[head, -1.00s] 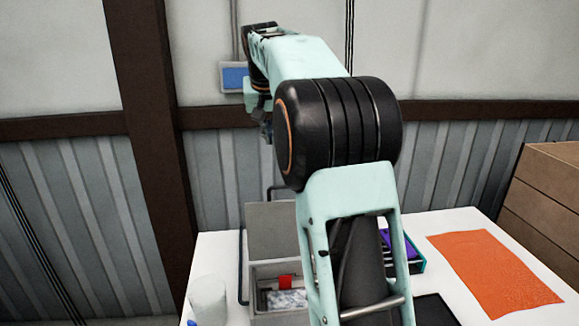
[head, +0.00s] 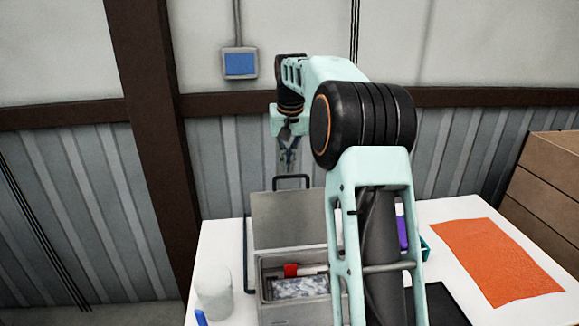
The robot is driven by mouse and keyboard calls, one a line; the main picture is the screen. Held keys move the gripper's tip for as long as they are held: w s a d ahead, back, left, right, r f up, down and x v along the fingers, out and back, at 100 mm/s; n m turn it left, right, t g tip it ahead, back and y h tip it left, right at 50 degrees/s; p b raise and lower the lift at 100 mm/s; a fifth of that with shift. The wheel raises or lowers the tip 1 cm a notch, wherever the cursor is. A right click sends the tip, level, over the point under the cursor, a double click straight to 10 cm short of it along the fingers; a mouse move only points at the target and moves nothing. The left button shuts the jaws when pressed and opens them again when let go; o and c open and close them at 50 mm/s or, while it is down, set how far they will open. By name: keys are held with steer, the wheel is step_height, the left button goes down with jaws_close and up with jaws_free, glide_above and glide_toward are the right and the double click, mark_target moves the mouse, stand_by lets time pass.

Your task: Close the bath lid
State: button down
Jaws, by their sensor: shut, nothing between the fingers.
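The bath is a grey metal box (head: 262,302) on the white table. Its lid (head: 289,219) stands raised at the back of the box, with a dark handle (head: 291,178) at its top edge. Inside the open bath I see a red piece and a pale patterned surface. My gripper (head: 289,166) hangs pointing down just above the lid's handle in the picture, shut and empty. I cannot tell whether it is in front of or behind the lid. My arm hides the right side of the bath.
A white cylinder (head: 213,293) and a blue item (head: 201,318) stand left of the bath. A teal tray (head: 425,249) with a purple item (head: 402,231) is to the right, beside an orange cloth (head: 497,262). Wooden boxes (head: 548,205) stand at the far right.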

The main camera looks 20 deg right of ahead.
steer(key=s, duration=0.2)
steer(key=s+r, duration=0.1)
steer(key=shift+s+a, duration=0.3)
steer(key=shift+a, duration=0.1)
steer(key=shift+f, duration=0.1)
